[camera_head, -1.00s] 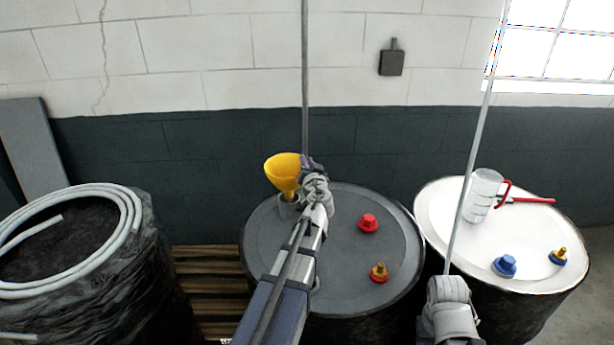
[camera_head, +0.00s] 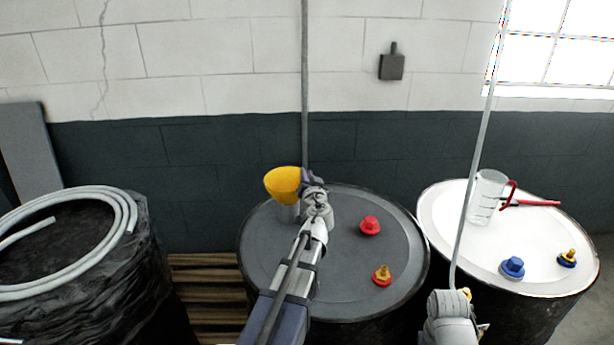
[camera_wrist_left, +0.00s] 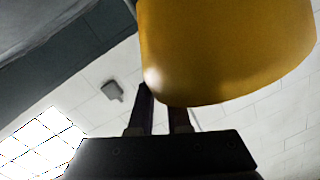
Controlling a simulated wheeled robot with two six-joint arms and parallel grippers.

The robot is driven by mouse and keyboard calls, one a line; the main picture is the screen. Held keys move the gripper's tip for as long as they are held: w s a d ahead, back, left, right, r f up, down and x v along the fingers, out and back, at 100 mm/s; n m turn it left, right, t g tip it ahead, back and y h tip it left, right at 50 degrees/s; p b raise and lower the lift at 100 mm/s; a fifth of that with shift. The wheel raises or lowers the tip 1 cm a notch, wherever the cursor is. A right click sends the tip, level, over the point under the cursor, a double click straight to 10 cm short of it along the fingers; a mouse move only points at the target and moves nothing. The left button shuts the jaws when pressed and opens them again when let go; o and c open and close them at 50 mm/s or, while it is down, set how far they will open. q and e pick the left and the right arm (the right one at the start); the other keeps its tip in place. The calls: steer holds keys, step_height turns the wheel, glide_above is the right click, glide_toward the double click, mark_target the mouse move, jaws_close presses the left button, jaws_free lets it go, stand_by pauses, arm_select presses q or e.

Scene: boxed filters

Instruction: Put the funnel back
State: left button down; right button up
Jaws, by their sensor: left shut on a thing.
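A yellow funnel (camera_head: 283,184) is at the back left of the dark drum (camera_head: 335,265), with its wide bowl up and slightly tilted. My left gripper (camera_head: 309,182) is shut on the right side of its bowl. Beneath the bowl is a grey cup-like holder (camera_head: 288,213) on the drum top. The funnel's spout is hidden, so I cannot tell how far it sits inside the holder. The bowl (camera_wrist_left: 228,50) fills the upper right of the left wrist view, at the dark fingers (camera_wrist_left: 160,108).
A red cap (camera_head: 369,225) and a red-and-brass fitting (camera_head: 381,275) sit on the dark drum. The white-topped drum (camera_head: 455,215) at right holds a clear jug (camera_head: 487,197), a blue cap (camera_head: 512,267) and a blue-and-brass fitting (camera_head: 567,258). A coiled hose (camera_head: 128,215) lies at left.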

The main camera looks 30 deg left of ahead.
arm_select(q)
steer(key=c, duration=0.8)
jaws_free()
steer(key=shift+c, duration=0.2)
steer(key=shift+r+p, duration=0.55)
steer(key=shift+p, duration=0.1)
steer(key=v, duration=1.2)
steer(key=shift+p, duration=0.35)
